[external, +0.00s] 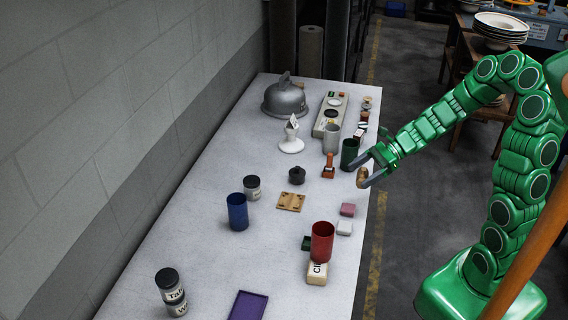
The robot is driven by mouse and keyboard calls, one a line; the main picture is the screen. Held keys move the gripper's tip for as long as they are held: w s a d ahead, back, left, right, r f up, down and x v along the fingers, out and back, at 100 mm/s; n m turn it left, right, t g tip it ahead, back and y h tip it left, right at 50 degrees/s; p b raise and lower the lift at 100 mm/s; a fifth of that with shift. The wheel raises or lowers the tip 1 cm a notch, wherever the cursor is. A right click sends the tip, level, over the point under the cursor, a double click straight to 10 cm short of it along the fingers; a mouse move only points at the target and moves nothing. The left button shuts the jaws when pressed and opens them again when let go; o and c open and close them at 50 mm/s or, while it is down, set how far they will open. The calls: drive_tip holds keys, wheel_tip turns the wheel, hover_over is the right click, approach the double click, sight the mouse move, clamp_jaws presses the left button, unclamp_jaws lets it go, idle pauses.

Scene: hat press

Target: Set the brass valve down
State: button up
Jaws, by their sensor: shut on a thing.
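The brass valve (362,177) is a small brownish-gold rounded piece. It sits between the fingers of my gripper (369,178), which is shut on it. My gripper comes in from the right on the green arm and is over the right edge of the long white table (210,285). The valve appears held above the table surface, but its exact height cannot be told from this one view. The dark green cup (349,154) stands just behind and left of my gripper.
A red cup (322,242), pink block (347,209) and white block (344,228) stand nearer along the right side. A blue cup (237,211), wooden plate (290,202) and dark round pot (297,175) lie left.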

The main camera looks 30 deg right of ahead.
drive_tip(key=w+a, duration=0.7)
drive_tip(key=w, duration=0.4)
drive_tip(key=w+a, duration=0.6)
drive_tip(key=w, duration=0.6)
drive_tip(key=w+a+f, duration=0.1)
drive_tip(key=w+f, duration=0.1)
drive_tip(key=w, duration=0.1)
drive_tip(key=w+a+f, duration=0.2)
drive_tip(key=w+f, duration=0.1)
drive_tip(key=w, duration=0.1)
drive_tip(key=w+a+f, duration=0.1)
drive_tip(key=w+f, duration=0.2)
drive_tip(key=w, duration=0.1)
drive_tip(key=shift+w+a, duration=0.25)
drive_tip(key=shift+a, duration=0.05)
drive_tip(key=shift+w+a+f, duration=0.25)
drive_tip(key=shift+w+f, duration=0.35)
drive_tip(key=shift+f, duration=1.65)
drive_tip(key=shift+f, duration=0.1)
drive_tip(key=o, duration=1)
drive_tip(key=shift+o, duration=0.2)
